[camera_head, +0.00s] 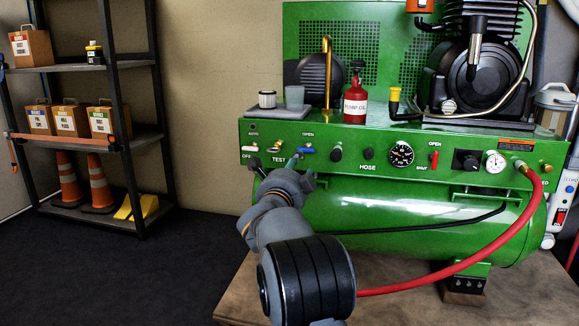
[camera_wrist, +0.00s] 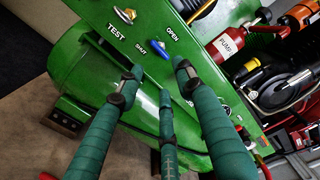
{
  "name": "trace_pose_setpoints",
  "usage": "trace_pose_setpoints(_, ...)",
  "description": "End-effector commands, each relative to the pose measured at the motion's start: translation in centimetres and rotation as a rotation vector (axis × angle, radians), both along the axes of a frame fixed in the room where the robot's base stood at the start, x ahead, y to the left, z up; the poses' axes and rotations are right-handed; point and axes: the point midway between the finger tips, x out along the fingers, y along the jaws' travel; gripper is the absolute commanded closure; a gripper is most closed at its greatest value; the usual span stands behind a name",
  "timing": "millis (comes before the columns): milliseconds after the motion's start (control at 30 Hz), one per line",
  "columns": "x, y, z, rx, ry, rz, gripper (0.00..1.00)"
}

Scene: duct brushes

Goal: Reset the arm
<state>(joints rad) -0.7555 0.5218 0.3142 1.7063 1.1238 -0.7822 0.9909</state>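In the head view, my arm reaches up from the front to the left part of the compressor panel (camera_head: 345,135), near the blue lever (camera_head: 307,150). The fingers are mostly hidden there behind my own arm links.
A brass-coloured toggle (camera_wrist: 125,14) sits by the word TEST. A red hose (camera_head: 470,255) curves below the panel at right. A shelf (camera_head: 95,140) stands left; floor between is clear.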

Motion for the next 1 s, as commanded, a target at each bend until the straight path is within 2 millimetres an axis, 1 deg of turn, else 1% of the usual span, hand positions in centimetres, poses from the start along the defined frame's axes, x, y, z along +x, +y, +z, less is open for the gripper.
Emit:
trace_pose_setpoints(167, 2.2, -0.8, 0.0, 0.0, -0.001, -0.003, 0.64)
trace_pose_setpoints(400, 6.7, -2.0, -0.1, 0.001, 0.0, -0.002, 0.64)
trace_pose_setpoints(600, 9.4, -2.8, 0.0, 0.001, 0.0, -0.001, 0.64)
trace_pose_setpoints(800, 10.9, -3.2, 0.0, -0.001, 0.0, 0.0, 0.64)
trace_pose_setpoints(1000, 11.2, -3.3, 0.0, -0.005, 0.001, 0.0, 0.64)
